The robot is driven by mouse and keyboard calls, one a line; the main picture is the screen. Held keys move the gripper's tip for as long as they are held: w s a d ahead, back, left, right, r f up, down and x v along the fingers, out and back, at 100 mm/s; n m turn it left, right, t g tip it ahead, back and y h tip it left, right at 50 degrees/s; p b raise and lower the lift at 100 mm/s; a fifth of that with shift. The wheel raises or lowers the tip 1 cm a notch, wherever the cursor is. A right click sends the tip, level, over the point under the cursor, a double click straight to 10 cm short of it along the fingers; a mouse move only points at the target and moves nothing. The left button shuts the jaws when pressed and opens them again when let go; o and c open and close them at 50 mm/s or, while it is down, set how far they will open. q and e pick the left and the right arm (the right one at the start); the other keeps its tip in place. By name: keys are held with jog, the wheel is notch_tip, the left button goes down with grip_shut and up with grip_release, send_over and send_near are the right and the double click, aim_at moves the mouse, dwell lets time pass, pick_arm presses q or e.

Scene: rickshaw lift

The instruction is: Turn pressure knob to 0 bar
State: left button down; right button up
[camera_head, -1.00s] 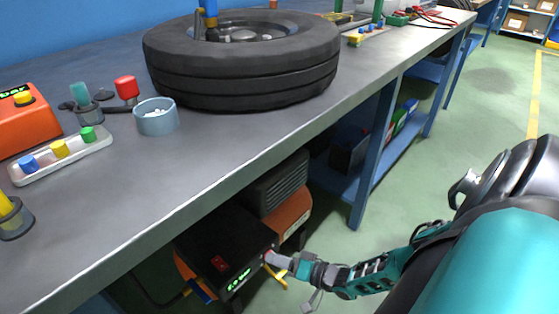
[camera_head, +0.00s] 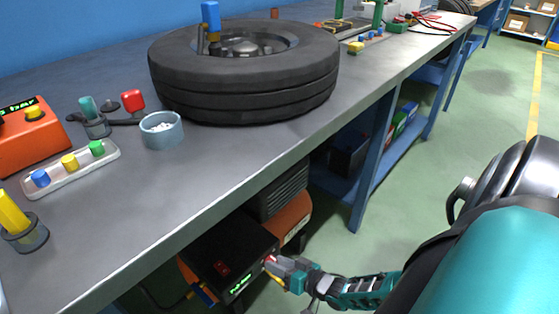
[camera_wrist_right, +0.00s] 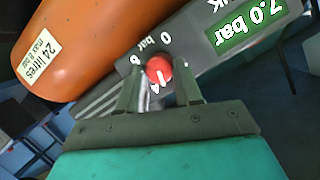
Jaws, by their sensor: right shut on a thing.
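The red pressure knob (camera_wrist_right: 158,69) sits on the side of the dark control box (camera_head: 225,250) of an orange compressor under the bench. A white mark shows on the knob, with "0 bar" and other scale marks around it. The green display (camera_wrist_right: 245,25) beside it reads 7.0 bar. My right gripper (camera_wrist_right: 159,82) is shut on the knob, one finger on each side of it. In the head view the right gripper (camera_head: 276,264) reaches the box from the right, and the knob is mostly hidden. My left gripper is not in view.
The grey workbench (camera_head: 230,160) overhangs the compressor and carries a tire (camera_head: 245,90). The orange tank (camera_wrist_right: 75,40) lies close to the knob. A blue bench leg (camera_head: 374,155) stands right of the compressor. Green floor is open at the right.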

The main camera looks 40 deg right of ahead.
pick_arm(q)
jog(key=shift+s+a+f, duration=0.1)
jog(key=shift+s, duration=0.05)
pick_arm(e)
jog(key=shift+n, duration=0.4)
jog(key=o, duration=1)
jog(key=shift+o, duration=0.2)
pick_arm(q)
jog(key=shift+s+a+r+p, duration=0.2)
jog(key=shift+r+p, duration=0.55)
jog(key=shift+p, duration=0.45)
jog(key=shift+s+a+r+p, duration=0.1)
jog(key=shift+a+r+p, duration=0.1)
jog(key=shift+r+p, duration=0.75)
pick_arm(e)
jog(key=v, duration=1.3)
jog(key=shift+a, duration=0.2)
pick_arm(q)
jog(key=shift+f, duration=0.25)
pick_arm(e)
jog(key=shift+r, duration=0.1)
